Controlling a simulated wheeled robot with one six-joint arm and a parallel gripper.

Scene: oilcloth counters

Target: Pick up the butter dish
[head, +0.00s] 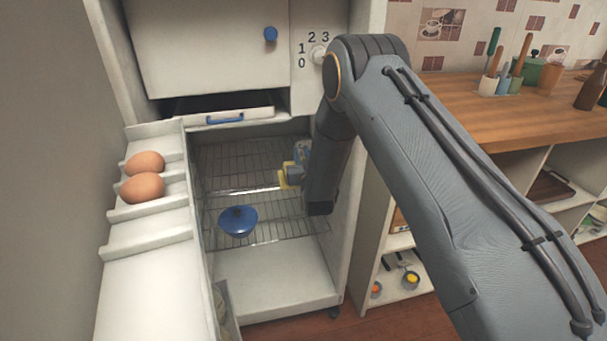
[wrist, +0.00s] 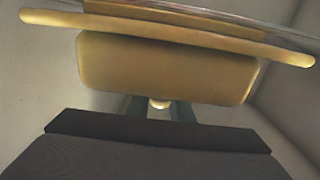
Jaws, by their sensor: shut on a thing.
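The butter dish is yellow, with a block-shaped cover (wrist: 165,68) and a wider flat base rim (wrist: 150,22) in the wrist view. A small pale knob on the cover sits between the two fingers of my gripper (wrist: 160,108), which is shut on it. In the head view the yellow butter dish (head: 286,177) shows at the end of my gripper (head: 297,170), inside the open fridge at the right, above the wire shelf. It looks turned on its side in that view. My wrist hides part of the dish.
The fridge's right wall is close to my wrist.

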